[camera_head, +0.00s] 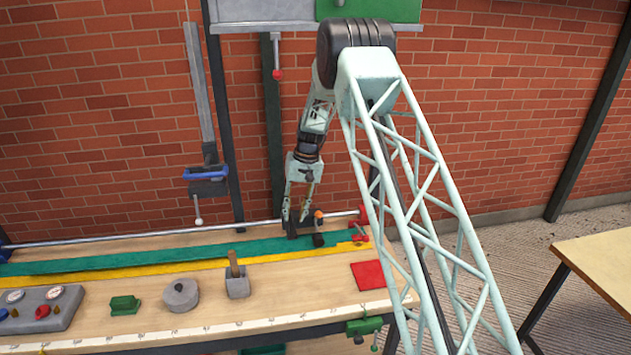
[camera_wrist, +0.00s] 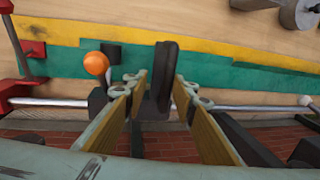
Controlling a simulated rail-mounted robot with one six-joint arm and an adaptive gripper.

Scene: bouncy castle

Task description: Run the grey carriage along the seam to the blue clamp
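The dark grey carriage (camera_head: 299,224) sits on the metal rail (camera_head: 150,235) near its right end. Its upright fin (camera_wrist: 166,75) shows in the wrist view. My gripper (camera_head: 295,212) is down at the carriage. In the wrist view its fingers (camera_wrist: 162,80) stand on either side of the fin, with a narrow gap at the left; contact on the right is unclear. The blue clamp (camera_head: 4,246) is at the rail's far left end, cut by the picture edge. The seam runs along the green strip (camera_head: 150,258) and yellow strip (camera_head: 130,267), in front of the rail.
A red clamp (camera_head: 362,214) holds the rail's right end. An orange-knobbed piece (camera_head: 318,228) stands beside the carriage. A blue-jawed bar clamp (camera_head: 207,180) hangs on the wall above the rail. A wooden-handled block (camera_head: 237,284) stands forward. The rail left of the carriage looks clear.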

